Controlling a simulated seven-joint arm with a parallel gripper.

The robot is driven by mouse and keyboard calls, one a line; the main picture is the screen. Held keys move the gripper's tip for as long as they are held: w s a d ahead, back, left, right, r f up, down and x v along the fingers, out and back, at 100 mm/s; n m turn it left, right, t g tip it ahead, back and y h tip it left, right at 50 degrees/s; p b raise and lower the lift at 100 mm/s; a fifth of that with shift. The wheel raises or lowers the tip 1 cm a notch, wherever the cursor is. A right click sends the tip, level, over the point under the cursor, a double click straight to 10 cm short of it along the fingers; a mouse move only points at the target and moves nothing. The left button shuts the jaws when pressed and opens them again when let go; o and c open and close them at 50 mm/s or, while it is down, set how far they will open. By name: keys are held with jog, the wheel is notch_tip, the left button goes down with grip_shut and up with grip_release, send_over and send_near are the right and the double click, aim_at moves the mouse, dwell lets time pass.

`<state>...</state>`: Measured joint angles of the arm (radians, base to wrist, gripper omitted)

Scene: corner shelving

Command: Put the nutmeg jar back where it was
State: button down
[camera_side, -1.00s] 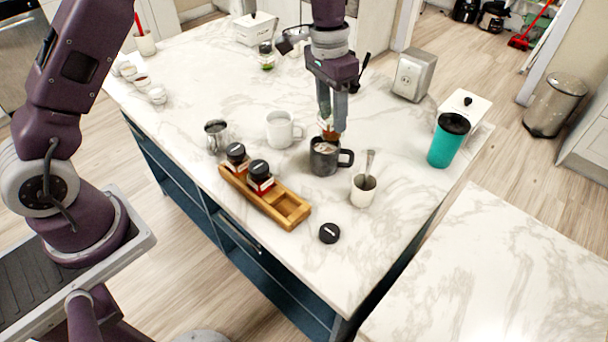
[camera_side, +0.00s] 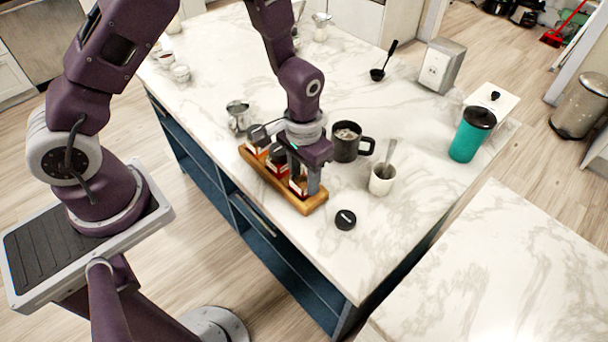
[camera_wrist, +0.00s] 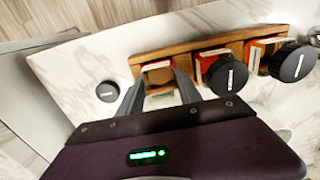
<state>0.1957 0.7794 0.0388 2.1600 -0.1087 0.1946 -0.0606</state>
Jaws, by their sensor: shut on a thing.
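My gripper (camera_side: 306,186) points down at the near right end of the wooden rack (camera_side: 316,208), shut on a lidless jar with a red and white label (camera_side: 296,187), taken as the nutmeg jar. In the wrist view, the jar (camera_wrist: 157,70) shows between the fingers at the rack's (camera_wrist: 187,49) end compartment. I cannot tell whether it touches the compartment floor. A loose black lid (camera_side: 345,219) lies on the counter near the rack's end; it also shows in the wrist view (camera_wrist: 107,91). Two black-lidded jars (camera_wrist: 226,77) (camera_wrist: 293,63) stand in the other compartments.
A dark mug (camera_side: 345,143) with a drink and a white cup (camera_side: 381,181) with a spoon stand right of my gripper. A metal pitcher (camera_side: 238,117) is left. A teal tumbler (camera_side: 471,135) and a black ladle (camera_side: 383,66) are farther off. Counter right of the lid is clear.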

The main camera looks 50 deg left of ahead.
jog(key=shift+f, duration=0.1)
jog(key=c, duration=0.8)
grip_release()
notch_tip(320, 180, up, 13)
jog(key=s+a+r+t, duration=0.35)
jog(key=s+r, duration=0.65)
jog(key=r, duration=0.4)
jog(key=shift+t, duration=0.95)
jog(key=s, duration=0.2)
jog(key=s+a+r, duration=0.1)
jog(key=s, duration=0.2)
jog(key=s+a+r, duration=0.1)
jog(key=s, duration=0.2)
